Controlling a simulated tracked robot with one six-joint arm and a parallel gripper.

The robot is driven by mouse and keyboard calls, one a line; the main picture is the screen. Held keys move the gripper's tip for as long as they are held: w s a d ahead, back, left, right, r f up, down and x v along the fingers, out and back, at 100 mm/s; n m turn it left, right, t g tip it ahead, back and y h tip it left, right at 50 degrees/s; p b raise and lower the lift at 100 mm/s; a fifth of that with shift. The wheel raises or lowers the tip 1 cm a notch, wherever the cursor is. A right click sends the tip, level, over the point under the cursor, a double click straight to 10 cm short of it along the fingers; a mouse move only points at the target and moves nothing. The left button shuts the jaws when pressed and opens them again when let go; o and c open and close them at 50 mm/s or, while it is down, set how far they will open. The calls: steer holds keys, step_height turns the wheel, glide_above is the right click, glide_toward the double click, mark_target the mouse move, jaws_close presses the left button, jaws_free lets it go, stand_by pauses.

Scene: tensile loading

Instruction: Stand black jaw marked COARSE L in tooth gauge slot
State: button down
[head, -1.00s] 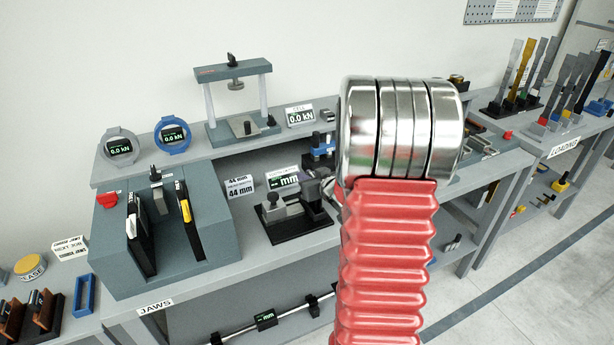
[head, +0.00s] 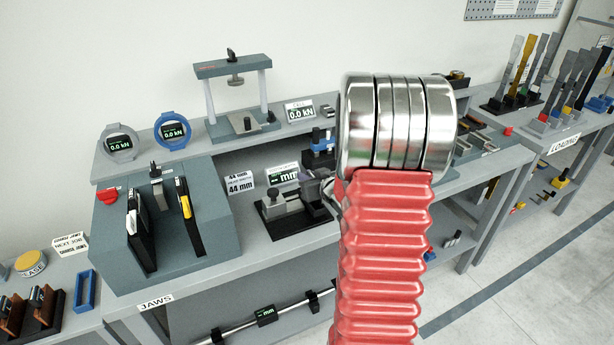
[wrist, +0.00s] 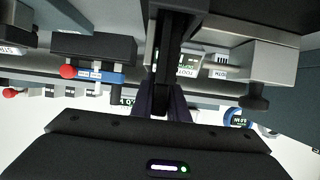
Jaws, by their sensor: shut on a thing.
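In the wrist view my gripper (wrist: 165,98) is shut on a dark, upright-looking piece (wrist: 175,28), which looks like the black jaw; I cannot read its marking. In the head view my silver and red arm hides most of the gripper. A dark purple-grey part of the gripper or its load shows at the right end of the gauge. The tooth gauge (head: 297,222) appears to be the black base with grey blocks on the bench, beside a small mm display (head: 284,177). Its slot is mostly hidden, and contact with the held piece cannot be seen.
A grey-blue block (head: 205,245) holding two upright black pieces stands left of the gauge. A press frame (head: 235,68) and two round kN dials (head: 172,131) stand on the raised shelf behind. A blue tray (head: 86,292) is at far left.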

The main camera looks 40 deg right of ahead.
steer(key=shift+f, duration=0.25)
steer(key=c, duration=1.6)
jaws_free()
steer(key=shift+f, duration=0.1)
steer(key=shift+c, duration=0.2)
steer(key=shift+s+d, duration=0.1)
steer(key=shift+s+f, duration=0.15)
steer(key=shift+s+a+r, duration=0.25)
steer(key=shift+s, duration=0.3)
steer(key=v, duration=0.4)
steer(key=shift+s+d+r, duration=0.2)
steer(key=shift+s, duration=0.1)
steer(key=v, duration=0.7)
steer(key=shift+a+r, duration=0.25)
steer(key=shift+a, duration=0.25)
steer(key=shift+s, duration=0.15)
